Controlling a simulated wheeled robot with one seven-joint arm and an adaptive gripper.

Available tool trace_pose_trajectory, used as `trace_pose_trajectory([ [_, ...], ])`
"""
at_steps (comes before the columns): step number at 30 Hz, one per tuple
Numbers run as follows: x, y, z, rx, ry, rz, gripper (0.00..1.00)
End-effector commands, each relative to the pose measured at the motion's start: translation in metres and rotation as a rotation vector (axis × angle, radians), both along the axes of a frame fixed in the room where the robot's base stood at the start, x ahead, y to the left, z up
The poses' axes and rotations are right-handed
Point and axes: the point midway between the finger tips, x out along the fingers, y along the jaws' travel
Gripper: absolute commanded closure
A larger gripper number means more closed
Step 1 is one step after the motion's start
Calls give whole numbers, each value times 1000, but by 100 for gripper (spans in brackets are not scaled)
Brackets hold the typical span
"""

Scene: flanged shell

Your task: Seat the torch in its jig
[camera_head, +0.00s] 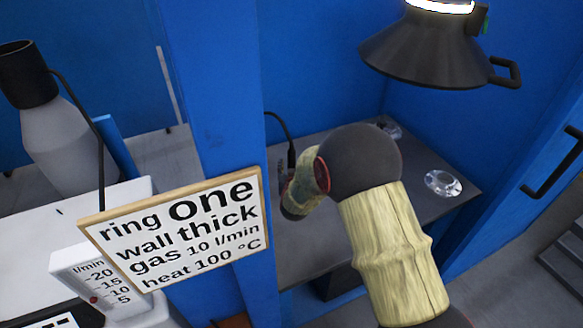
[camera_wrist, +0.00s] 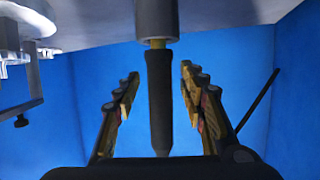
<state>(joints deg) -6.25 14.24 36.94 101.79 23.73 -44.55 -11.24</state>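The torch (camera_wrist: 159,105) is a dark tapered rod in the wrist view. One end meets a grey cylinder (camera_wrist: 156,20); whether that is the jig or part of the torch, I cannot tell. My gripper (camera_wrist: 160,75) is open, with one yellow-brown finger on each side of the torch and a visible gap on both sides. In the head view my gripper (camera_head: 288,186) is over the grey bench, partly hidden by my wrist. A dark upright piece with a cable (camera_head: 291,155) shows just behind it, probably the torch. I cannot identify the jig for certain.
A sign (camera_head: 178,230) reads ring one, wall thick, gas 10 l/min, heat 100 °C. A flow gauge (camera_head: 105,285) and grey bottle (camera_head: 65,145) stand left. A black lamp (camera_head: 435,50) hangs above. A glass dish (camera_head: 443,183) sits on the bench (camera_head: 455,205). Blue walls enclose it.

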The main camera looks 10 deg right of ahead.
Motion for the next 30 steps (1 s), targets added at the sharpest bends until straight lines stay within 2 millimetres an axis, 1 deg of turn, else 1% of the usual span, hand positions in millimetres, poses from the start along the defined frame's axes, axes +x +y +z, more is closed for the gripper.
trace_pose_trajectory([
  [2,0,0,0,0,0,0,65],
  [20,0,0,0,0,0,0,99],
  [30,0,0,1,1,-2,0,100],
])
